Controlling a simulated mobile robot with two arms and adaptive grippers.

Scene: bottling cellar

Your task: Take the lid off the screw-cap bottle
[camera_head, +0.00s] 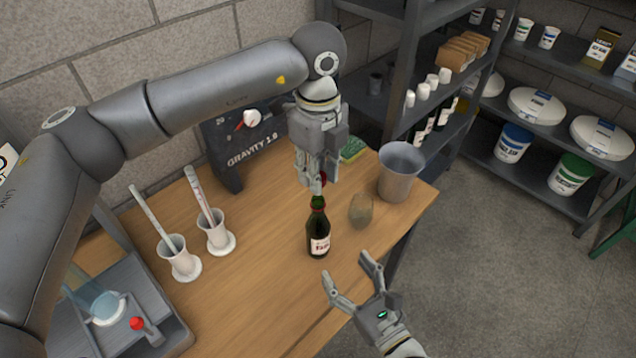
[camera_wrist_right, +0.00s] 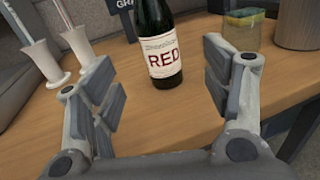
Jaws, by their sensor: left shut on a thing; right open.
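The screw-cap bottle (camera_head: 318,236) is dark green with a white label and stands upright on the wooden table. In the right wrist view the bottle (camera_wrist_right: 157,42) shows a label reading RED; its top is out of frame. My left gripper (camera_head: 317,188) is directly above the bottle's neck, pointing down, shut on the small red lid (camera_head: 323,179), which is mostly hidden by the fingers. I cannot tell whether lid and neck still touch. My right gripper (camera_head: 350,272) is open and empty, in front of the bottle and apart from it; its fingers also show in the right wrist view (camera_wrist_right: 158,88).
A glass jar (camera_head: 361,210) stands just right of the bottle, with a grey bucket (camera_head: 399,172) behind it. Two white cylinders (camera_head: 180,262) (camera_head: 216,237) holding sticks stand left. A gravity sign (camera_head: 245,150) is at the back.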

